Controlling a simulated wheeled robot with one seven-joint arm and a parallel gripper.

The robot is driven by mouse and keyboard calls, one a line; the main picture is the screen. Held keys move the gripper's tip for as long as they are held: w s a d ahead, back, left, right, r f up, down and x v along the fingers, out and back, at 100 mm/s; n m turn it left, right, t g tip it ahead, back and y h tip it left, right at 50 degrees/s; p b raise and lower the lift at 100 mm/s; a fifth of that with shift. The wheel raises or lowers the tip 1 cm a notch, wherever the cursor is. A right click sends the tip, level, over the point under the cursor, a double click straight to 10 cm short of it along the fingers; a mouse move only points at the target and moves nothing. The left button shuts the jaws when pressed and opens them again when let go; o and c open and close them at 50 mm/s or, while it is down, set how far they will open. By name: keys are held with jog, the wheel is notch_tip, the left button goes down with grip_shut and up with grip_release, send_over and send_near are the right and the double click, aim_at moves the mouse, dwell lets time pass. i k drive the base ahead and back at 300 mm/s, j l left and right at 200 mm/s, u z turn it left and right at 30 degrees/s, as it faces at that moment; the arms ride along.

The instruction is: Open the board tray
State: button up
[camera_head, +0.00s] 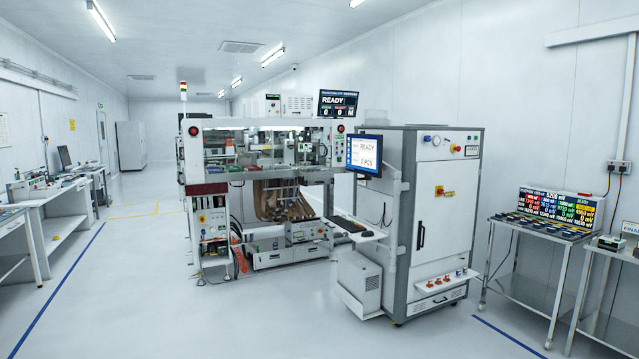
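The test handler (258,125) stands in the middle of the room, a white-framed machine with a glazed upper section. Boards (245,170) in green and red lie along a ledge at its front. I cannot tell which part is the board tray, or whether it is open or shut. A low drawer-like unit (275,258) sits at the machine's base. My gripper is not in view.
Metal tables (545,235) line the right wall, and workbenches (45,205) the left. The floor (200,315) in front is clear.

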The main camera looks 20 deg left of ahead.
aim_at(318, 180)
jog(key=i+j+u, duration=0.35)
jog(key=i, duration=0.15)
jog(key=i+u, duration=0.3)
jog(key=i, duration=0.2)
jog(key=i+u, duration=0.2)
jog(key=i, duration=5.35)
jog(key=i+u, duration=0.1)
jog(key=i, duration=0.65)
jog(key=i+l+u, duration=0.1)
jog(key=i, duration=0.65)
jog(key=i+l+u, duration=0.1)
jog(key=i+l, duration=0.15)
jog(key=i, duration=0.5)
jog(key=i+l+u, duration=0.15)
jog(key=i+u, duration=0.15)
jog(key=i+l+u, duration=0.25)
jog(key=i, duration=0.25)
